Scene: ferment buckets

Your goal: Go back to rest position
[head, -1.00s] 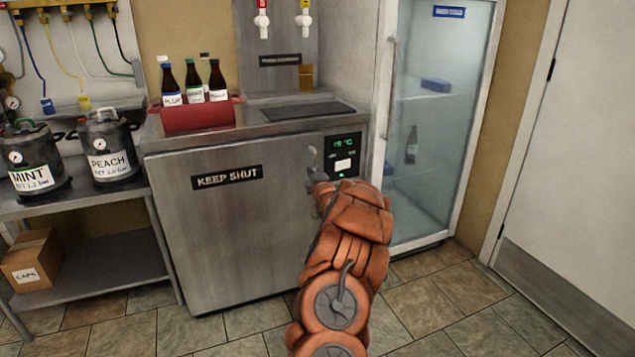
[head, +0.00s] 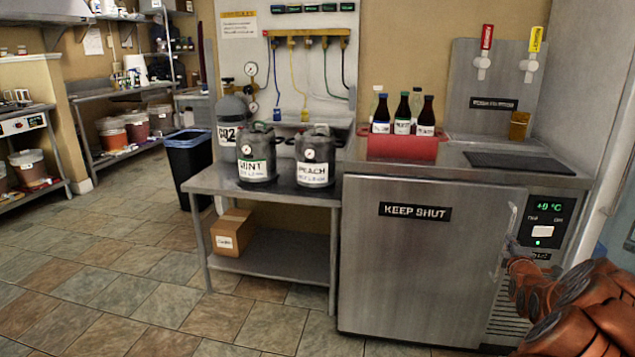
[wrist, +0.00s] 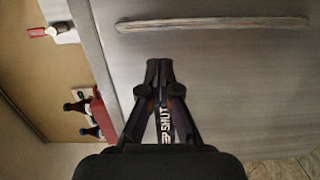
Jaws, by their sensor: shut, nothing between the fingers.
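My gripper (wrist: 159,72) is shut and empty in the wrist view. It is in front of the steel cooler door, apart from the long door handle (wrist: 213,23). The cooler's door is shut and bears a "KEEP SHUT" label (head: 415,211). The display (head: 548,207) beside it is lit green.
A red crate (head: 402,147) with bottles and two taps stand on the cooler side. Mint (head: 256,155) and Peach (head: 315,157) kegs stand on a steel table (head: 265,193). A cardboard box (head: 233,232) is on its lower shelf. Open tiled floor (head: 130,270) lies at left.

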